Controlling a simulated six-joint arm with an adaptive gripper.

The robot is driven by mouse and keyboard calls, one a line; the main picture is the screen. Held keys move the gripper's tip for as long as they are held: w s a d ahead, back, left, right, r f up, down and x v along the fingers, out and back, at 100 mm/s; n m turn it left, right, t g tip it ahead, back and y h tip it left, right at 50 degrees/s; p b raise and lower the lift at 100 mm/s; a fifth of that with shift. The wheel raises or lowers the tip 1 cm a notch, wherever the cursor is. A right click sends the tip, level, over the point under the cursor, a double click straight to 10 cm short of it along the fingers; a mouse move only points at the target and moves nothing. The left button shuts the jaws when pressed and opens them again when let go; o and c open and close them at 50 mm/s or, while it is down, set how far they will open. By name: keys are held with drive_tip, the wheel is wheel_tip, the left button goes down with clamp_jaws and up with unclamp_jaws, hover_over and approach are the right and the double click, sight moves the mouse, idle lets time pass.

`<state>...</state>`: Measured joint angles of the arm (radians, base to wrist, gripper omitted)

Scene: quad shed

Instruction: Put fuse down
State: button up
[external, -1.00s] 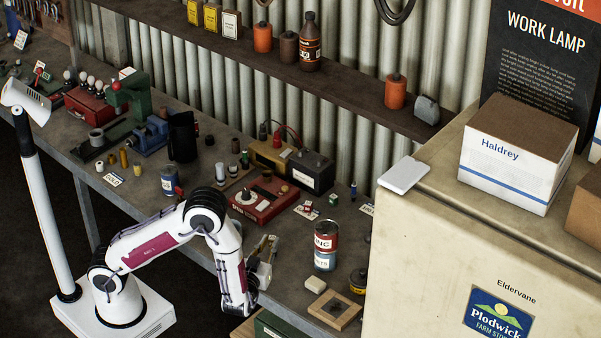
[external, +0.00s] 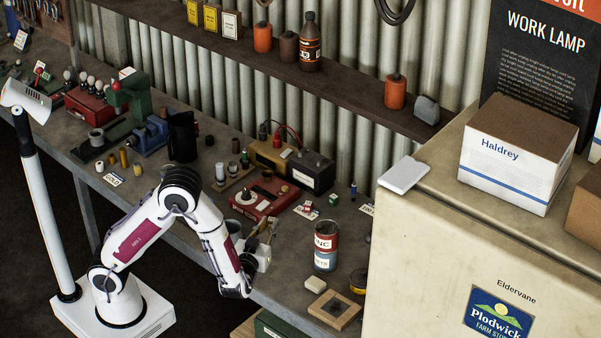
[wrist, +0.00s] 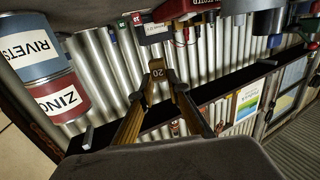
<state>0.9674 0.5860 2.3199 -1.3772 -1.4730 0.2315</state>
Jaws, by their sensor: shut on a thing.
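The fuse (wrist: 157,73), a small dark piece marked 20, shows at the fingertips in the wrist view. My gripper (wrist: 166,82) has its brass-coloured fingers closed on it; they hide part of it. In the external view my gripper (external: 267,230) is over the front part of the workbench (external: 285,262), in front of the red box (external: 262,198) and left of the red and blue can (external: 326,246). The fuse is too small to make out there. A white card with small coloured pieces (external: 307,211) lies on the bench behind my gripper.
A wooden frame (external: 335,309) and a pale block (external: 315,284) lie near the bench's front edge. A cream cabinet (external: 450,250) bounds the right.

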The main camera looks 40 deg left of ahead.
drive_tip(key=shift+d+r, duration=0.1)
idle(0.7)
drive_tip(key=w+d+r+m+t+h, duration=0.1)
drive_tip(key=w+d+r+m+h, duration=0.1)
drive_tip(key=d+r+m+h, duration=0.8)
drive_tip(key=s+d+r+m+g+h, duration=0.1)
drive_tip(key=s+r+h, duration=0.3)
drive_tip(key=r, duration=0.5)
drive_tip(key=s+d+r+m+g+h, duration=0.1)
drive_tip(key=s+r+g+h, duration=0.1)
drive_tip(key=s+r+h, duration=0.2)
drive_tip(key=shift+s+r+m+g, duration=0.3)
drive_tip(key=shift+s+r, duration=1.3)
drive_tip(key=shift+r, duration=1.2)
